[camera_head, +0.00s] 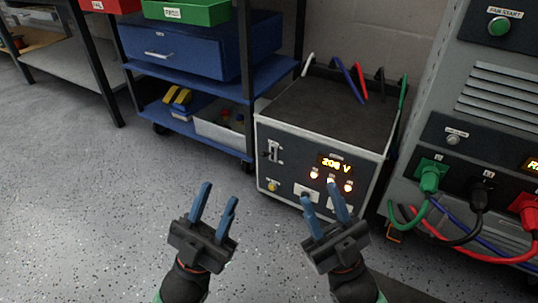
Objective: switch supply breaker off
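A grey box-shaped unit (324,140) stands on the floor right of centre, its front panel facing me. A small switch with a lever (273,151), which looks like the breaker, is on the left part of that panel; its exact lever position is too small to tell. A lit display (333,163) reads about 208 V, with several glowing lamps below it. My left gripper (220,193) is open and empty, left of the unit in the picture. My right gripper (320,190) is open and empty, in front of the panel's lower part, hiding some of it.
A blue shelf cart (195,78) with a drawer box and bins stands behind on the left. A grey cabinet (480,120) with green, black and red plugged cables (470,238) is on the right. Loose cable ends rise behind the unit. The floor at left is clear.

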